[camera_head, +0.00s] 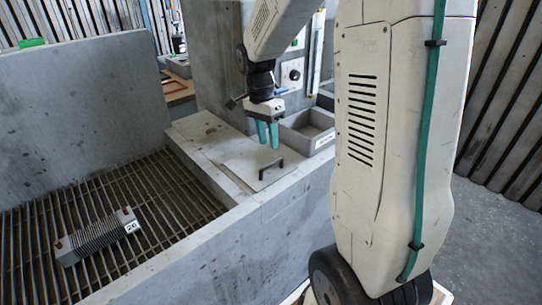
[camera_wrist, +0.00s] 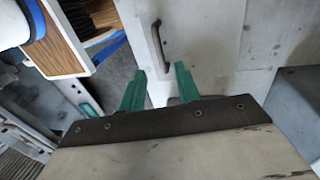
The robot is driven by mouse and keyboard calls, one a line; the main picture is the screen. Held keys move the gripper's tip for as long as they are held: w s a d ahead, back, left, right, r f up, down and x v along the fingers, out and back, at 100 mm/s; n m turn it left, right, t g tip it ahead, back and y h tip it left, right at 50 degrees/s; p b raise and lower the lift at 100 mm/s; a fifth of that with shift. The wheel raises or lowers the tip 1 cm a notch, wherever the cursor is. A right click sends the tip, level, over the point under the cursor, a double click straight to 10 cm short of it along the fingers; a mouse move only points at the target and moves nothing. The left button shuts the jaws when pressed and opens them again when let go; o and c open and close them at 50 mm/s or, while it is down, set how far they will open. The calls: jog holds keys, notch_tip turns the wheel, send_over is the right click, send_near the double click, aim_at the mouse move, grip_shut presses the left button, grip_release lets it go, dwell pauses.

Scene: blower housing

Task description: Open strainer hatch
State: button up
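The strainer hatch looks to be the flat grey plate (camera_head: 243,160) set in the top of the concrete ledge; it lies flat. A dark bar handle (camera_head: 270,168) stands on it near its front edge. In the wrist view the handle (camera_wrist: 160,45) shows just beyond the fingertips on the pale plate (camera_wrist: 203,40). My gripper (camera_head: 267,146) points down above the plate, behind and above the handle. Its two teal fingers are apart and empty in the wrist view (camera_wrist: 159,72). They appear clear of the handle.
A grey open bin (camera_head: 308,128) stands right of the gripper. A concrete wall (camera_head: 212,60) rises behind the ledge. Left is a sunken metal grating (camera_head: 150,190) with a finned block labelled 26 (camera_head: 97,236). My arm column fills the right of the head view.

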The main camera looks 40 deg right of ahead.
jog(key=shift+s+f, duration=0.2)
jog(key=shift+f, duration=0.7)
jog(key=shift+s+f, duration=0.15)
jog(key=shift+f, duration=0.8)
jog(key=shift+s+f, duration=0.2)
jog(key=shift+f, duration=0.7)
grip_shut()
